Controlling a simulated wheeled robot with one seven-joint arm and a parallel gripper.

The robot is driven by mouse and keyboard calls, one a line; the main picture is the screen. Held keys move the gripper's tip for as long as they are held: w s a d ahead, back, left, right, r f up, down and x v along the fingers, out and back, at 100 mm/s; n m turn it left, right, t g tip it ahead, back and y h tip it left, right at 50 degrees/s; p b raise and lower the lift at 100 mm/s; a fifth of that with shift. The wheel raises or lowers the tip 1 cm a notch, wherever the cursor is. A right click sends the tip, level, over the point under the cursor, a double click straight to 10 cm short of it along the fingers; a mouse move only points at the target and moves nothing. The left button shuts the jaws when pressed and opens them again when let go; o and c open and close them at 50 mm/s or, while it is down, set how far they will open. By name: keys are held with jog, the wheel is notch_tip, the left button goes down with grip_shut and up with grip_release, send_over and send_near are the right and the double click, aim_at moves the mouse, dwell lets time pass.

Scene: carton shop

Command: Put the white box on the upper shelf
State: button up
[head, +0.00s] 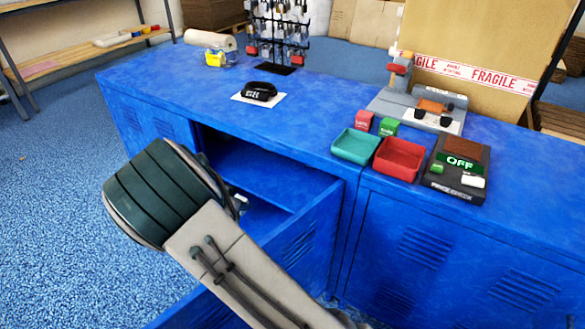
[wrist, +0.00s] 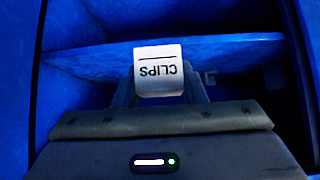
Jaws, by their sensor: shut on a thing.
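The same shelf shows in the head view (head: 262,172) as a bare blue board inside the opening. My arm hides most of the gripper and the box in the head view.
The cabinet's open door (head: 305,240) stands to the right of my arm. The counter above holds a black tape roll (head: 259,91), a teal tray (head: 355,146), a red tray (head: 398,158) and a scale (head: 458,170). Blue floor is free at left.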

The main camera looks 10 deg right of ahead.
jog(key=w+d, duration=0.4)
jog(key=w+d+b, duration=0.1)
jog(key=w+d, duration=0.3)
jog(key=w+d+f+b, duration=0.1)
jog(key=w+d, duration=0.4)
jog(key=shift+f, duration=0.1)
jog(key=shift+f+b, duration=0.5)
jog(key=shift+f, duration=0.35)
notch_tip(320, 180, down, 4)
jog(key=shift+w+d+b, duration=0.1)
jog(key=shift+d+b, duration=0.05)
jog(key=shift+b, duration=0.7)
jog(key=shift+w+d+f, duration=0.1)
jog(key=shift+w+d, duration=0.05)
jog(key=shift+w, duration=0.05)
jog(key=o, duration=1.1)
